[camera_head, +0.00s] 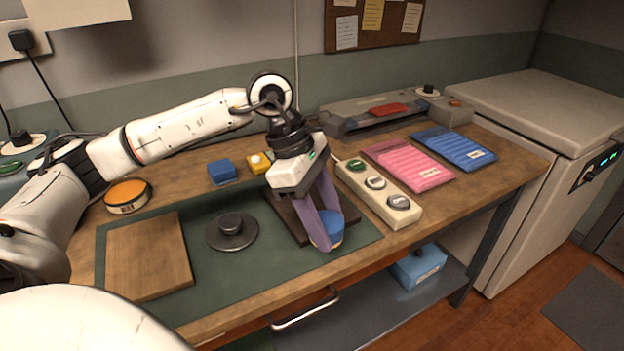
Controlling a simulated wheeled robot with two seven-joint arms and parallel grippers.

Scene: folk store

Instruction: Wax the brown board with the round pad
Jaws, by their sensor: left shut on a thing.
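My left gripper (326,236) has purple fingers and is shut on a small round pad (327,225) with a blue top and a pale lower edge. The pad is at the front part of a dark brown board (288,216), which the gripper partly covers. I cannot tell whether the pad touches the board. A lighter brown board (148,258) lies flat at the left end of the green mat (205,290). My right gripper is not in view.
A dark disc with a knob (231,231) lies between the boards. Behind are an orange-topped tin (128,196), a blue block (221,172) and a yellow block (258,163). A button box (378,191) stands close right of the dark board. Pink (408,165) and blue (453,149) pads lie farther right.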

